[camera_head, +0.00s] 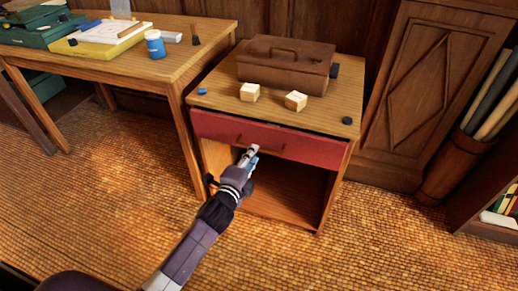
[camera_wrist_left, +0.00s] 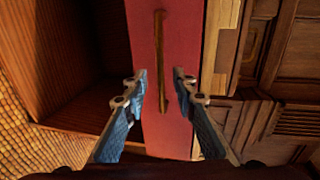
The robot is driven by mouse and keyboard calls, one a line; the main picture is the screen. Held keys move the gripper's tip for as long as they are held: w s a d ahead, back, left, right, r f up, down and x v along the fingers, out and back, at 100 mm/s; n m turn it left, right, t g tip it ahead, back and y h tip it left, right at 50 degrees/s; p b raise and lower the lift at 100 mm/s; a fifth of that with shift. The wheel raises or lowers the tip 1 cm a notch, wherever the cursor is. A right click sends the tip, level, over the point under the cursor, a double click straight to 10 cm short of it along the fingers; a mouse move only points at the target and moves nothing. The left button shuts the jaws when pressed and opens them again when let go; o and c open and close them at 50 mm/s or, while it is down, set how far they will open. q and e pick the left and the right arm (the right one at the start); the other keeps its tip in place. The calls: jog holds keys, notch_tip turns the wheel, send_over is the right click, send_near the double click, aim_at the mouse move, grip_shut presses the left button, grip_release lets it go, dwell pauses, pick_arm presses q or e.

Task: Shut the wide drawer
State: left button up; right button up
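The wide drawer (camera_head: 268,140) has a red front across the top of the wooden cabinet, and a dark gap shows between its upper edge and the cabinet top. It also fills the middle of the left wrist view (camera_wrist_left: 182,125). Its thin brown bar handle (camera_wrist_left: 159,45) shows between my left gripper's fingertips in that view. My left gripper (camera_head: 252,152) is at the drawer front, by the handle's left half. In the left wrist view the gripper (camera_wrist_left: 160,82) is open, its fingers apart. I cannot tell whether it touches the handle. My right gripper is not in view.
An open compartment (camera_head: 283,190) lies below the drawer. A desk (camera_head: 180,68) stands left, and a bin with rolls (camera_head: 455,165) right.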

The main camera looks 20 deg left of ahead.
pick_arm(q)
jog(key=shift+b+x, duration=0.5)
jog(key=shift+x, duration=2.25)
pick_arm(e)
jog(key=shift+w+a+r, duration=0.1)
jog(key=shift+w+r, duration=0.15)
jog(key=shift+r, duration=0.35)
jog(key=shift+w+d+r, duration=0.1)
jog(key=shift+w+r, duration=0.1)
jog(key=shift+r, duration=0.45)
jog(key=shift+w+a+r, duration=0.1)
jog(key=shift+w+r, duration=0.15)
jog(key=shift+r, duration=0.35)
pick_arm(q)
jog(key=shift+c, duration=0.2)
grip_shut()
